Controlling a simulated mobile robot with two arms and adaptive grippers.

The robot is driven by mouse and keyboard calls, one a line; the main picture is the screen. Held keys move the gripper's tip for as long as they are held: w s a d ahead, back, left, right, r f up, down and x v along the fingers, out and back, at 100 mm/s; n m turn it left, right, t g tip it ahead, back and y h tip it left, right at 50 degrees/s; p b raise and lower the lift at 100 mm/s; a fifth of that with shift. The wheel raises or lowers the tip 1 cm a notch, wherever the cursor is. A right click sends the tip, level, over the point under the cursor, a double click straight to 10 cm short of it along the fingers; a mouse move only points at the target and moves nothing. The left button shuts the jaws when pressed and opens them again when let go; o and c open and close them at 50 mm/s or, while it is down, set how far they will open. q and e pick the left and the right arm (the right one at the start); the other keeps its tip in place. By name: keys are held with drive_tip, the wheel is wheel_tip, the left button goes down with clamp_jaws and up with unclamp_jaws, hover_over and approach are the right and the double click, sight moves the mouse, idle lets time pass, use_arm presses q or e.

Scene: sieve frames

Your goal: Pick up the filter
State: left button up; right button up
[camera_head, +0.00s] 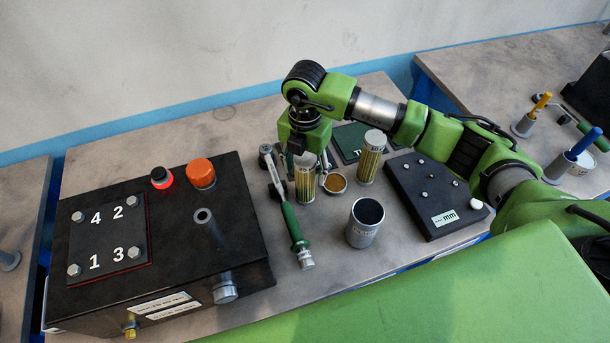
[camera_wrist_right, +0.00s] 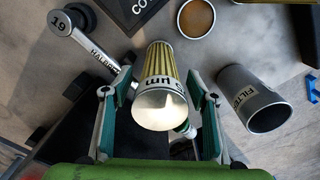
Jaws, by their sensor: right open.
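A yellow pleated filter (camera_head: 305,182) with a pale metal end cap stands upright on the table, left of the middle. A second similar filter (camera_head: 371,160) stands behind it to the right. My right gripper (camera_head: 304,146) is directly over the nearer filter and points down. In the right wrist view that filter (camera_wrist_right: 163,75) lies between the two spread fingers of the right gripper (camera_wrist_right: 160,88), with gaps on both sides. The fingers are open and do not hold it. In the head view the gripper hides the filter's top. My left gripper is out of view.
A green-handled wrench (camera_head: 295,232) lies close beside the filter. A small amber-filled round dish (camera_head: 335,184) and a grey cup (camera_head: 361,235) labelled FILTER are at its right. A black box (camera_head: 180,235) fills the left; a black block (camera_head: 425,190) stands right.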

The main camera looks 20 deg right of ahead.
drive_tip(key=c, duration=1.2)
